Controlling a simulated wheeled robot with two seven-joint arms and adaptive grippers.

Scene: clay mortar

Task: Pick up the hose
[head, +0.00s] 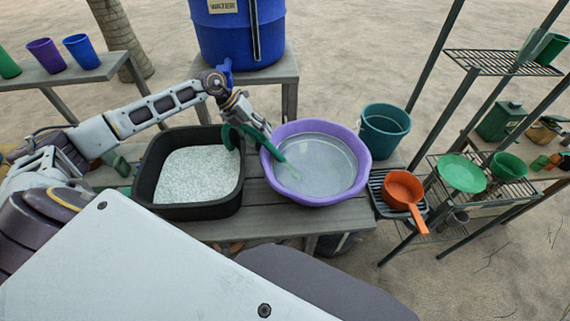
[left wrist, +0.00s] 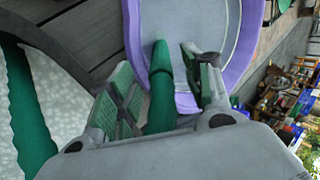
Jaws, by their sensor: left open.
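A green hose (head: 232,137) curves down from near the blue barrel's tap, over the black tray's right side. Its thin end lies over the purple basin (head: 366,155). My left gripper (head: 262,137) is at the hose, above the basin's left rim. In the left wrist view my left gripper (left wrist: 158,66) is open, with the hose (left wrist: 161,85) lying between its two fingers. The hose's tip points over the basin. Whether the fingers touch the hose is not clear. Part of the hose is hidden by the gripper. My right gripper is not in view.
A black tray (head: 146,172) of white grains stands left of the basin on the wooden bench (head: 282,216). A blue barrel (head: 235,40) stands behind. A teal bucket (head: 384,128), an orange pan (head: 402,190) and a metal shelf (head: 500,62) stand to the right.

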